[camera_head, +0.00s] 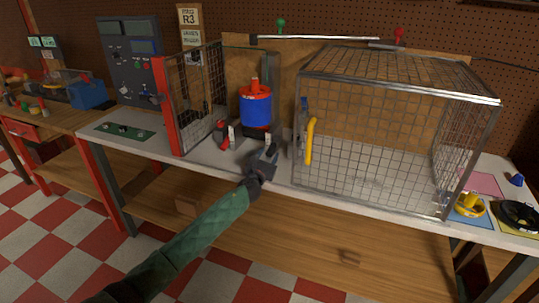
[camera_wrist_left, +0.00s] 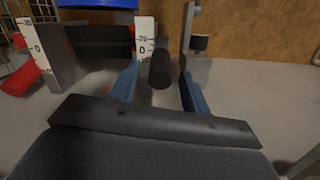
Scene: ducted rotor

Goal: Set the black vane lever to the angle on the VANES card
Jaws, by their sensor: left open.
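In the left wrist view the black vane lever (camera_wrist_left: 160,68) shows as a dark round-ended grip between my left gripper's (camera_wrist_left: 161,86) two blue fingers. The fingers are open, one on each side of it; I cannot tell whether either touches it. A white scale (camera_wrist_left: 145,38) marked -20 and 0 stands just behind the lever, to its left. In the head view my left gripper (camera_head: 265,160) is in front of the blue and red rotor unit (camera_head: 256,110), hiding the lever. A card board (camera_head: 190,28) hangs behind; its lower card is too small to read surely. My right gripper is out of view.
An open mesh door with a red post (camera_head: 166,112) stands left of the rotor unit. A wire cage (camera_head: 385,130) with a yellow handle (camera_head: 311,142) stands to the right.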

